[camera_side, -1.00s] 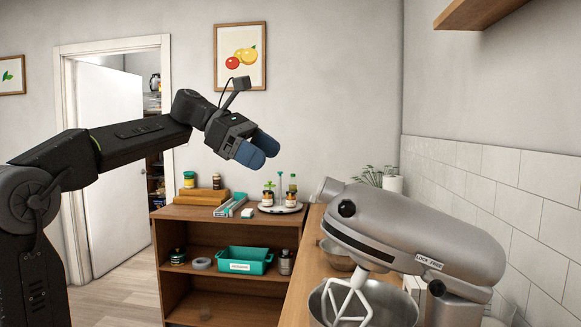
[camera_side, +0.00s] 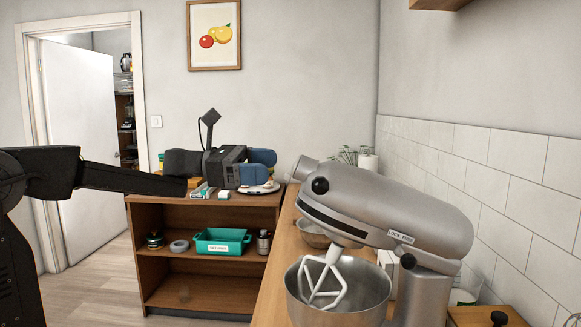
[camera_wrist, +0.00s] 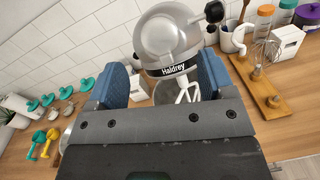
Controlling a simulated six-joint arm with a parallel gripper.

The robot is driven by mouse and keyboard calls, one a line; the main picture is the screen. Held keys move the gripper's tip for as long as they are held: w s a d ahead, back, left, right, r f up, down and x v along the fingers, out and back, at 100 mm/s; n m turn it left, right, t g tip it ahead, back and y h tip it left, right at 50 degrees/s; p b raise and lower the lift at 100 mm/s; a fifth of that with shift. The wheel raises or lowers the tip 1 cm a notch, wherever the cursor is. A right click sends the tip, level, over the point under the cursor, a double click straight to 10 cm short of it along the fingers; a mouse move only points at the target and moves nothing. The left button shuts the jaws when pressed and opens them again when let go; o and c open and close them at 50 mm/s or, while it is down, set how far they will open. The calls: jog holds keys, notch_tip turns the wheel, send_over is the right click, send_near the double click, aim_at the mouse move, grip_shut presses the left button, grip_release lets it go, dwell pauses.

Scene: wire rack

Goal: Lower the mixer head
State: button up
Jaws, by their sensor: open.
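The silver stand mixer's head (camera_side: 390,205) is tilted up, its front end raised at the left. A black knob (camera_side: 320,185) is on its side, and a label (camera_side: 401,237) near the hinge seems to read "LOCK FREE". The white beater (camera_side: 328,280) hangs at an angle into the metal bowl (camera_side: 345,308). My gripper (camera_side: 262,168) is open and empty, left of the head's front end and apart from it. In the wrist view, the head (camera_wrist: 168,38) shows ahead, between and beyond the blue fingers of my gripper (camera_wrist: 162,80); the gripper body hides part of the bowl.
A wooden shelf unit (camera_side: 160,296) with a teal bin (camera_side: 222,235) stands behind my arm. In the wrist view, a wooden board (camera_wrist: 252,85) with a whisk lies right of the mixer, and teal and yellow utensils (camera_wrist: 42,140) lie left.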

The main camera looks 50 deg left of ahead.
jog(key=shift+x, duration=2.8)
jog(key=shift+c, duration=0.2)
